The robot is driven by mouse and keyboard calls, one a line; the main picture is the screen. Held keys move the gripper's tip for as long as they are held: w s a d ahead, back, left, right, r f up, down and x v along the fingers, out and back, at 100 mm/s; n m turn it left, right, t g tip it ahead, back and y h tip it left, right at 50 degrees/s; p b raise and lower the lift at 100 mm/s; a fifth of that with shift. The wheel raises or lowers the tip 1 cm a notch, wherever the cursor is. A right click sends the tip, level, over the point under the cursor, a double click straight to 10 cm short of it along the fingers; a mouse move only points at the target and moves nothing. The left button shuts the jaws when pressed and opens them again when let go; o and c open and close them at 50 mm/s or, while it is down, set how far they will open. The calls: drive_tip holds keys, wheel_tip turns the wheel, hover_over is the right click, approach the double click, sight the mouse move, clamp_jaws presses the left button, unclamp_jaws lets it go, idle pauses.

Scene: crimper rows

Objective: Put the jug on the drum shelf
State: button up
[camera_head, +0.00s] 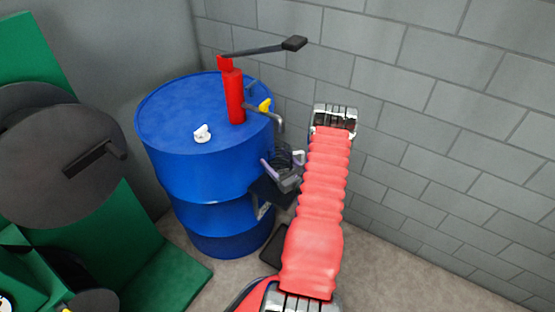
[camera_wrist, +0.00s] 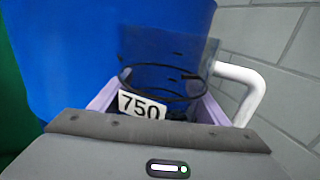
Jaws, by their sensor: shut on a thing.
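The jug (camera_wrist: 165,60) is clear, with a dark rim, a white handle at the right and a label reading 750. It also shows small in the head view (camera_head: 285,157), in front of the blue drum's right side. My gripper (camera_wrist: 158,92) has its lilac fingers on either side of the jug and is shut on it. In the head view my gripper (camera_head: 281,166) is above the dark drum shelf (camera_head: 267,194), which juts from the drum's right side. My gripper and jug hide part of the shelf, and I cannot tell whether the jug touches it.
The blue drum (camera_head: 190,165) carries a red pump (camera_head: 235,95) with a long lever, a bent spout and a small white object (camera_head: 202,134) on top. A grey block wall (camera_head: 430,130) stands close at the right. A dark flat item (camera_head: 274,247) lies on the floor.

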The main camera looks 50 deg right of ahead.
sight(287, 171)
drive_tip(key=shift+f, duration=0.1)
drive_tip(key=o, duration=1.2)
drive_tip(key=shift+c, duration=0.2)
drive_tip(key=v, duration=1.2)
